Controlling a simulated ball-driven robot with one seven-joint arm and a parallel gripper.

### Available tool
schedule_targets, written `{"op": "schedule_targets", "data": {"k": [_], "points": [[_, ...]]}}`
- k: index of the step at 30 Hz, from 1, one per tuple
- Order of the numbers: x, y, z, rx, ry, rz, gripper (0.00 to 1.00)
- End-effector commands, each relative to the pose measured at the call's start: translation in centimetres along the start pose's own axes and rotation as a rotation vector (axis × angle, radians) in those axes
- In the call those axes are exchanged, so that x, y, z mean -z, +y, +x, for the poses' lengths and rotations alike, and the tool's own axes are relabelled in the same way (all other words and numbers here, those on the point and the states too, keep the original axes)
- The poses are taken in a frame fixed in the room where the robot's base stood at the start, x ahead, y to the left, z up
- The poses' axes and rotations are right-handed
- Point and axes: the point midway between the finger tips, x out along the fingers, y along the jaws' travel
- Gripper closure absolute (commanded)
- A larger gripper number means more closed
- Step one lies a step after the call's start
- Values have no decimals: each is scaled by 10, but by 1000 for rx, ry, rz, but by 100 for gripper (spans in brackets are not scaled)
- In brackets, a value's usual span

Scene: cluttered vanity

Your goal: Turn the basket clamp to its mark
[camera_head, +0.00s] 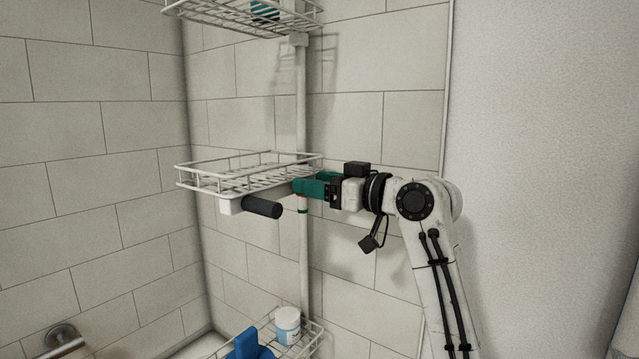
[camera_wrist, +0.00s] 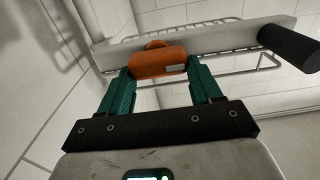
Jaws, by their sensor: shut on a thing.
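The orange basket clamp (camera_wrist: 158,62) sits at the white bar under the middle wire basket, with a small pale patch on its face. In the wrist view my teal fingers (camera_wrist: 160,76) close on its two sides. In the head view my gripper (camera_head: 300,187) reaches from the right to the pole beside the basket (camera_head: 215,184), and its fingers mostly hide the clamp. A small dark green band (camera_head: 303,211) shows on the white pole (camera_head: 301,110) below my fingers; I cannot tell whether it is the mark.
A black handle (camera_head: 262,207) sticks out under the basket and shows at right in the wrist view (camera_wrist: 290,46). A lower basket holds a white jar (camera_head: 287,325) and a blue bottle (camera_head: 250,345). An upper basket (camera_head: 240,15) hangs above. Tiled walls stand close behind.

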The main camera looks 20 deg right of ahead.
Motion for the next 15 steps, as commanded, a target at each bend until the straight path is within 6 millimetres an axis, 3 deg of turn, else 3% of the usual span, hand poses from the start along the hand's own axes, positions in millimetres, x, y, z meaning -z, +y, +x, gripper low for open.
{"op": "schedule_targets", "data": {"k": [8, 15], "points": [[2, 2, 0, -1, 0, 106, 67], [3, 3, 1, 0, 0, 303, 67]]}}
